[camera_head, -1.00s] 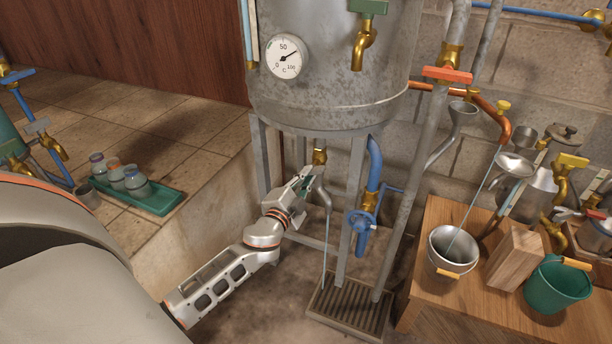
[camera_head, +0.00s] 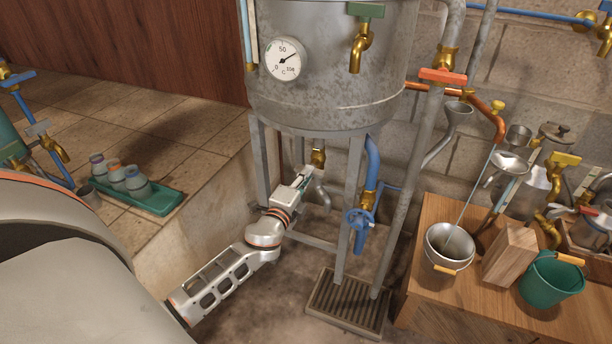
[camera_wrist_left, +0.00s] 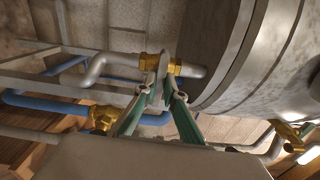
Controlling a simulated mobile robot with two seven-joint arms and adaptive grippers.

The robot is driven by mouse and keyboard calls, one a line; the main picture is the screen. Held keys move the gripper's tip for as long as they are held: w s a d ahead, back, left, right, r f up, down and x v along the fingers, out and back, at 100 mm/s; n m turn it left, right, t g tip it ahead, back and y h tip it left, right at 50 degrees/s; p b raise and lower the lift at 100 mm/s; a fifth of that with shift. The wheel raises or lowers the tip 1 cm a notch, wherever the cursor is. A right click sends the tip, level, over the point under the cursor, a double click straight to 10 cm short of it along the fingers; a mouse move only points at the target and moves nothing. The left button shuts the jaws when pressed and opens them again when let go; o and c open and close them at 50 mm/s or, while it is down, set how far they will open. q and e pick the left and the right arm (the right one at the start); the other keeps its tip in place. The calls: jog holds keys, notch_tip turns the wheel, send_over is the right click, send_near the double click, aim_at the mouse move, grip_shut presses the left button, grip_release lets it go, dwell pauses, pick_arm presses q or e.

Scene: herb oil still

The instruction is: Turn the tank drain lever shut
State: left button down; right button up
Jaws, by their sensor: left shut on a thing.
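The metal tank (camera_head: 330,70) stands on grey legs. Its brass drain valve (camera_head: 318,157) is below the tank bottom, with a grey curved spout (camera_head: 323,196) beside my gripper. My left gripper (camera_head: 304,178) reaches in from the lower left and is at this valve. In the left wrist view, its two green-sided fingers (camera_wrist_left: 166,92) are shut on the grey drain lever (camera_wrist_left: 163,68), in front of the brass valve body (camera_wrist_left: 150,62). The fingers partly hide the lever. No stream shows below the spout. My right gripper is not in view.
A blue-handled valve (camera_head: 359,218) on a blue pipe is just right of my gripper. A floor grate (camera_head: 349,302) lies below. A wooden table (camera_head: 428,215) with a metal pail (camera_head: 450,246) and a green bucket (camera_head: 552,281) stands at the right.

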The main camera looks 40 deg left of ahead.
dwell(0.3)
pick_arm(q)
jog(key=c, duration=2.1)
grip_release()
jog(key=shift+c, duration=0.2)
jog(key=v, duration=1.2)
